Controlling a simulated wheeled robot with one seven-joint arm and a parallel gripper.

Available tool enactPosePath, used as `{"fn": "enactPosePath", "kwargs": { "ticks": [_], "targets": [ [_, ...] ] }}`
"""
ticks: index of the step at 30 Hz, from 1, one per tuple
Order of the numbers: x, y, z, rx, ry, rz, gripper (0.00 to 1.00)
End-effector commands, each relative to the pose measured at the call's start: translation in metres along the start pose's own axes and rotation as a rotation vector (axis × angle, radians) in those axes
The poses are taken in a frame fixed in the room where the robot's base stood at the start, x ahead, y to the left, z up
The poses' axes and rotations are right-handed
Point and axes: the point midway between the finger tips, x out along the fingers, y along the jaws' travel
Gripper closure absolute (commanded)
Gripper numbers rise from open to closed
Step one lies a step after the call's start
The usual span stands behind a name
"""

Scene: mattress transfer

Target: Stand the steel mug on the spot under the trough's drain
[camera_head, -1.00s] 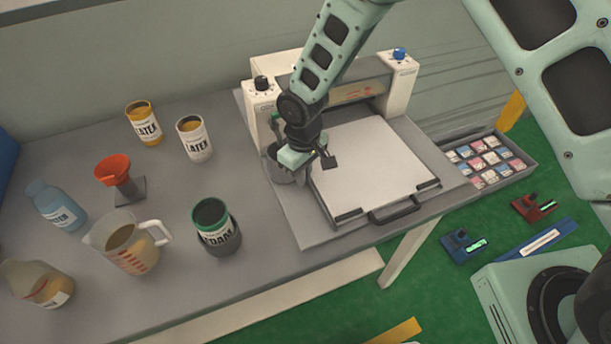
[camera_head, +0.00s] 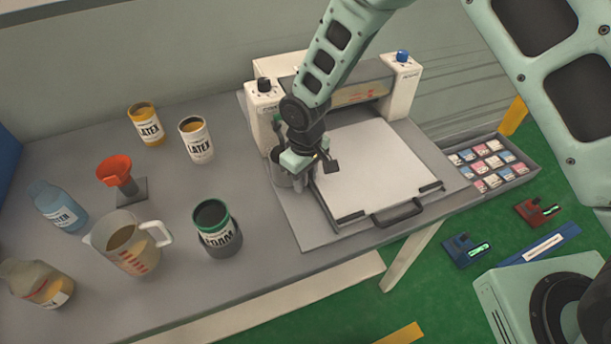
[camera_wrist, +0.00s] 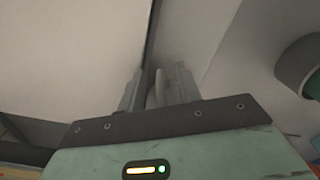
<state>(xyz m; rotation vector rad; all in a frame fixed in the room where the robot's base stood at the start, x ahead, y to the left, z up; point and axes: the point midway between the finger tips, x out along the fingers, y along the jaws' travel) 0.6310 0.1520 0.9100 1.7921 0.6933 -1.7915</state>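The steel mug (camera_head: 279,172) is a grey cup at the left side of the white machine, upright and partly hidden behind my gripper. My gripper (camera_wrist: 158,78) is close against the mug's right side in the head view. In the wrist view its two grey fingers stand a little apart, with a thin grey upright piece between them that looks like the mug's handle. Whether the fingers press on it is unclear. The mug's base and the trough's drain are hard to make out, and the spot under the drain is hidden.
The machine's white plate (camera_head: 383,172) lies right of my gripper. On the grey table (camera_head: 165,205) stand a green-rimmed foam jar (camera_head: 218,236), two latex cans (camera_head: 196,142), a measuring jug (camera_head: 128,245) and a red funnel (camera_head: 115,170). The table is bare between the jar and the machine.

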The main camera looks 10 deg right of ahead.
Motion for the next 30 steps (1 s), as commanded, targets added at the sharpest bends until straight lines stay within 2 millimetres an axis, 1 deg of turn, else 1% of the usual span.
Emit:
{"fn": "enactPosePath", "kwargs": {
  "ticks": [7, 11, 14, 24, 30],
  "targets": [
    [-0.001, 0.000, 0.000, 0.000, -0.001, 0.000, 0.66],
    [-0.011, 0.000, -0.001, 0.000, 0.002, 0.000, 0.66],
    [-0.027, 0.001, -0.001, 0.002, 0.004, 0.000, 0.66],
    [-0.106, 0.001, -0.001, 0.001, 0.006, 0.001, 0.66],
    [-0.147, 0.001, 0.000, 0.001, 0.004, 0.001, 0.66]
  ]
}}
